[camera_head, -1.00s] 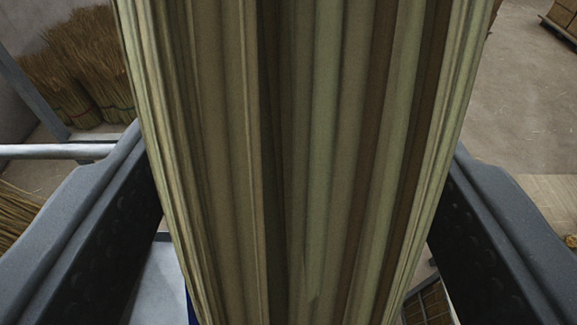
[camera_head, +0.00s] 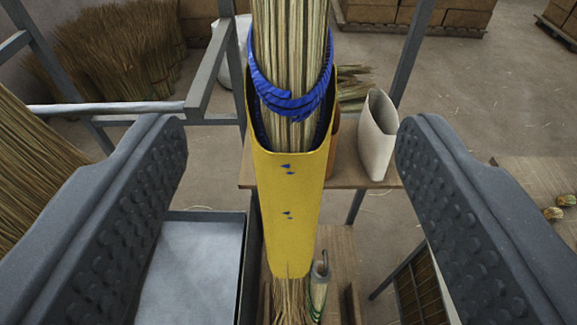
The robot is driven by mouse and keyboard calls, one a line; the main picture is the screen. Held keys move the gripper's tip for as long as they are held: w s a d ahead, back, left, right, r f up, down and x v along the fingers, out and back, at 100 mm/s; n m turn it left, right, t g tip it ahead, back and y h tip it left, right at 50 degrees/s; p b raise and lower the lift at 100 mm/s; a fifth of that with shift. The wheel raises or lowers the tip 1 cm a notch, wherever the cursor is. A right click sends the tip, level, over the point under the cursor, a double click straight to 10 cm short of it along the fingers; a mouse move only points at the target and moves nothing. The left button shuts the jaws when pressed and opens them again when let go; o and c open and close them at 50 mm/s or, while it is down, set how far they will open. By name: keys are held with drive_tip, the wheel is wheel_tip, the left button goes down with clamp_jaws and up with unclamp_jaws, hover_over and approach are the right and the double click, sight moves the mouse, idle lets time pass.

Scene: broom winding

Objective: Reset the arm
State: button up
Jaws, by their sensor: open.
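My gripper (camera_head: 290,145) is open, with one dark studded jaw at the left and one at the right of the view. Between the jaws, and apart from both, a broom bundle of straw stalks (camera_head: 290,40) stands upright. A blue binding (camera_head: 290,95) goes around the stalks. Below it, a yellow sleeve (camera_head: 288,205) surrounds the bundle, and straw ends (camera_head: 291,300) stick out at its bottom. The jaws hold nothing. What lies behind the sleeve is partly hidden.
A wooden table (camera_head: 345,178) behind the sleeve carries a cream container (camera_head: 378,135). A grey metal frame (camera_head: 205,75) stands at the left, above a grey tray (camera_head: 195,265). Straw bundles (camera_head: 110,60) stand at the back left. Boxes on a pallet (camera_head: 410,15) are at the back.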

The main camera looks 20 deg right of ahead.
drive_tip(key=s+a+r+n+y+b, duration=0.1)
drive_tip(key=s+a+b, duration=0.3)
drive_tip(key=s+a, duration=0.4)
drive_tip(key=s+a+r+n+y+b, duration=0.1)
drive_tip(key=s+a+n+y+b, duration=0.1)
drive_tip(key=s+a+b, duration=0.3)
drive_tip(key=s+a+y, duration=0.1)
drive_tip(key=s+a, duration=0.3)
drive_tip(key=s, duration=0.5)
drive_tip(key=shift+a+r, duration=0.15)
drive_tip(key=shift+a, duration=0.05)
idle(1.1)
